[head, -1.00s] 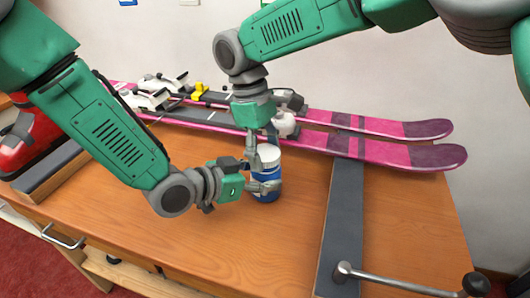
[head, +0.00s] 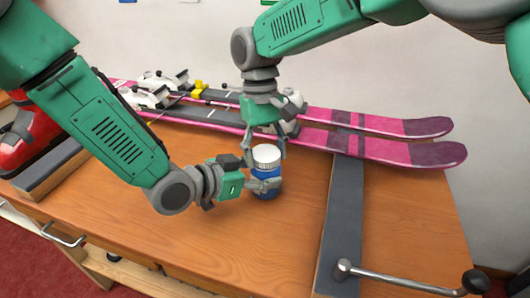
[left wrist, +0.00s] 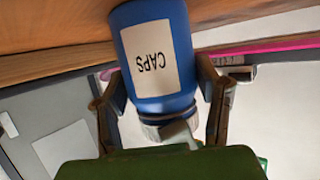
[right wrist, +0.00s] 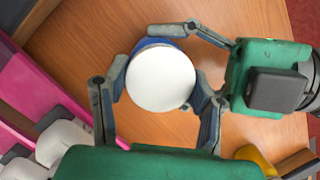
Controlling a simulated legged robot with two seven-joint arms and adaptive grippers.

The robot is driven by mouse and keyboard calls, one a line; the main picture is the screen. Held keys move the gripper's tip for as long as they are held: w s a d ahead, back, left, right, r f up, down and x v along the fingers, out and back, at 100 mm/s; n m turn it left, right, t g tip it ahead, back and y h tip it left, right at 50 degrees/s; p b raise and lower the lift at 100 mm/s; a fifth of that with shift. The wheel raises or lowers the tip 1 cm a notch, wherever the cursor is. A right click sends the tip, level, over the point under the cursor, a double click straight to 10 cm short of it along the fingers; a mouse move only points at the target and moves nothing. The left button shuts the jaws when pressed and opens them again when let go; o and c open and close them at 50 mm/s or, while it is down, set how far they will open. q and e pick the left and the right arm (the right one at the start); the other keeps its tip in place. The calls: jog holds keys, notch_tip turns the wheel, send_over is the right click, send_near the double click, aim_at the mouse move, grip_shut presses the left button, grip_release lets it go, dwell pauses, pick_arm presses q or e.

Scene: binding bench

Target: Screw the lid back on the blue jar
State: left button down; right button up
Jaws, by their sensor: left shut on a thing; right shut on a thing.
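The blue jar (head: 266,187) stands upright on the bench; its white label reading "CAPS" shows in the left wrist view (left wrist: 152,60). The white lid (head: 266,155) sits at the jar's mouth; I cannot tell how tightly it is threaded. It appears as a white disc in the right wrist view (right wrist: 161,78), with some blue jar showing past its edge. My left gripper (head: 267,184) is shut around the jar's body from the left. My right gripper (head: 268,150) points down from above, its fingers shut on opposite sides of the lid.
Pink skis (head: 400,145) with bindings lie across the back of the bench (head: 150,225). A dark grey bar (head: 340,220) and a metal handle (head: 410,279) are to the right. A red boot (head: 30,140) is at the left. Bare wood surrounds the jar.

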jog(key=m, duration=0.3)
jog(key=m+y, duration=0.1)
jog(key=m, duration=0.2)
jog(key=shift+d+y, duration=0.1)
jog(key=shift+y, duration=0.2)
jog(key=m, duration=0.3)
jog(key=shift+m+y, duration=0.3)
jog(key=m+t+y, duration=0.1)
jog(key=m, duration=0.5)
jog(key=o, duration=0.9)
